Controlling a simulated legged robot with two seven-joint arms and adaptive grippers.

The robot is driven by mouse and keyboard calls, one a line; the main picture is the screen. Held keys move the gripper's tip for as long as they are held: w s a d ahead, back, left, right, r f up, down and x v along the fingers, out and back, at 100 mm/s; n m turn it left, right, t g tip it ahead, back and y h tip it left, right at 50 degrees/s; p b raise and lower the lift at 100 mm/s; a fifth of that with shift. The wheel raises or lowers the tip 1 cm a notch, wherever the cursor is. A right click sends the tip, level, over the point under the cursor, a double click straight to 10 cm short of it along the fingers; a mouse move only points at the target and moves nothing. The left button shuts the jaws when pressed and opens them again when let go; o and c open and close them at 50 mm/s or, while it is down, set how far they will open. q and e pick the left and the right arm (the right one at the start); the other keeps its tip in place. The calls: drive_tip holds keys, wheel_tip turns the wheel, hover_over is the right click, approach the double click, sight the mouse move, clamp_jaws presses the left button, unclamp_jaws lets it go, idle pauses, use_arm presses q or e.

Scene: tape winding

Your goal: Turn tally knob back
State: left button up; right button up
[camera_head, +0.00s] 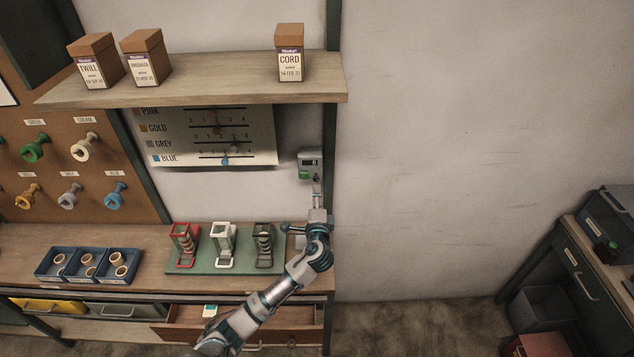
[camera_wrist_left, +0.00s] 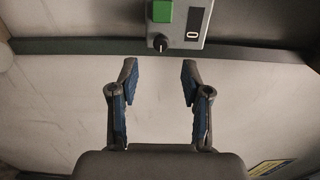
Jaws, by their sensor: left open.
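The tally counter (camera_head: 311,163) is a small grey box on the wall post, under the right end of the shelf. In the left wrist view its face (camera_wrist_left: 197,40) shows a green button (camera_wrist_left: 163,11), a dark window reading 0 (camera_wrist_left: 193,22) and a small black knob (camera_wrist_left: 160,43) with a light pointer mark. My left gripper (camera_wrist_left: 159,67) is open and empty, its fingers apart either side of the knob's line and short of it. In the head view the left gripper (camera_head: 317,190) is just below the counter. My right gripper is not in view.
A shelf (camera_head: 200,92) with several brown boxes overhangs the counter's left. The workbench (camera_head: 160,238) below carries a green tray (camera_head: 200,266) of winders and blue bins (camera_head: 57,280). A drawer (camera_head: 180,325) stands open under it. Bare wall is to the right.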

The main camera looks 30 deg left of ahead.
sight(316, 180)
use_arm(q)
drive_tip(key=x, duration=0.6)
drive_tip(key=shift+w+a+f, duration=0.1)
drive_tip(key=shift+w+a, duration=0.05)
drive_tip(key=shift+w, duration=0.15)
clamp_jaws()
